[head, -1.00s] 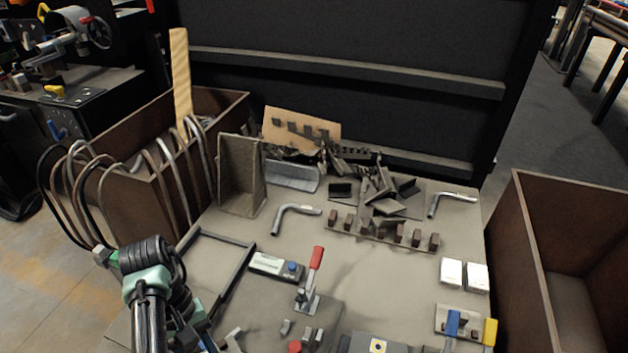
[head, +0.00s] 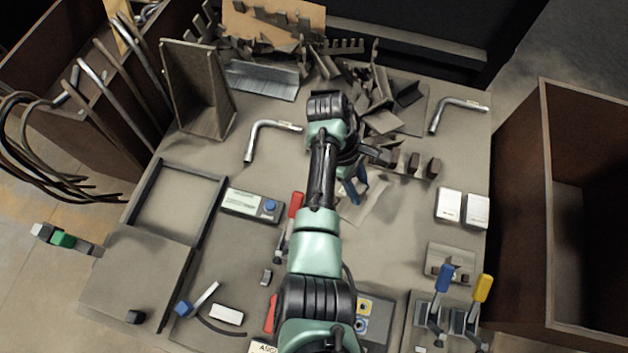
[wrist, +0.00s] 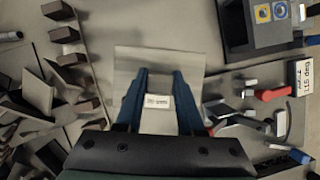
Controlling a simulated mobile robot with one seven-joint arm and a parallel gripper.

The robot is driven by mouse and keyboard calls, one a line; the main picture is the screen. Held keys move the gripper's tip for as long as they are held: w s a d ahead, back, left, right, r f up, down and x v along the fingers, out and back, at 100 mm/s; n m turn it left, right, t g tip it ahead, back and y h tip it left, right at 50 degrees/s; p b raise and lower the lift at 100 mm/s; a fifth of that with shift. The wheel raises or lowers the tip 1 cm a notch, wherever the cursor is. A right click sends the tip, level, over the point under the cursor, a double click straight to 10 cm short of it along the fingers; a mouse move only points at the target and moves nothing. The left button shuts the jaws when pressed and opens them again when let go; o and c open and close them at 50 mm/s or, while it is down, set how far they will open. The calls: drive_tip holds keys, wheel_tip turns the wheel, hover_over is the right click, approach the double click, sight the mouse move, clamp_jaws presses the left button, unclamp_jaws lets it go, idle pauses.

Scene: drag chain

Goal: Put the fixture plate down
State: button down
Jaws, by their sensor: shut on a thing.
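The fixture plate is a thin pale grey plate (head: 368,205) in the middle of the bench, partly hidden by my arm in the head view. In the wrist view, the plate (wrist: 195,62) lies across and beyond my fingers, with a small white label between them. My gripper (head: 352,190) has blue fingers and points down at the plate; in the wrist view my gripper (wrist: 164,74) is shut on it, the fingers some way apart. I cannot tell whether the plate touches the bench.
A row of dark blocks on a strip (head: 413,163) and a heap of metal scraps (head: 385,100) lie behind the plate. A red-handled clamp (head: 294,208) stands left, white boxes (head: 449,205) right. Blue- and yellow-handled clamps (head: 441,290) are at front right. Bare bench lies right of the plate.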

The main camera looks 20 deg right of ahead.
drive_tip(key=s+d+f+n+t+p, duration=0.1)
drive_tip(key=s+f+n+t, duration=0.1)
drive_tip(key=s+n, duration=0.3)
drive_tip(key=s+d+f+n+t+h, duration=0.1)
drive_tip(key=s+d+f+n+t, duration=0.1)
drive_tip(key=s+n, duration=0.3)
drive_tip(key=n, duration=0.2)
drive_tip(key=shift+f+n+t+p, duration=0.25)
drive_tip(key=shift+n+t+p, duration=0.05)
drive_tip(key=shift+t+p, duration=0.1)
drive_tip(key=shift+d, duration=0.1)
drive_tip(key=b, duration=0.5)
approach(379, 245)
drive_tip(key=x, duration=0.4)
drive_tip(key=shift+w+f, duration=0.15)
drive_tip(key=shift+f, duration=0.25)
drive_tip(key=shift+r, duration=0.1)
drive_tip(key=c, duration=0.5)
unclamp_jaws()
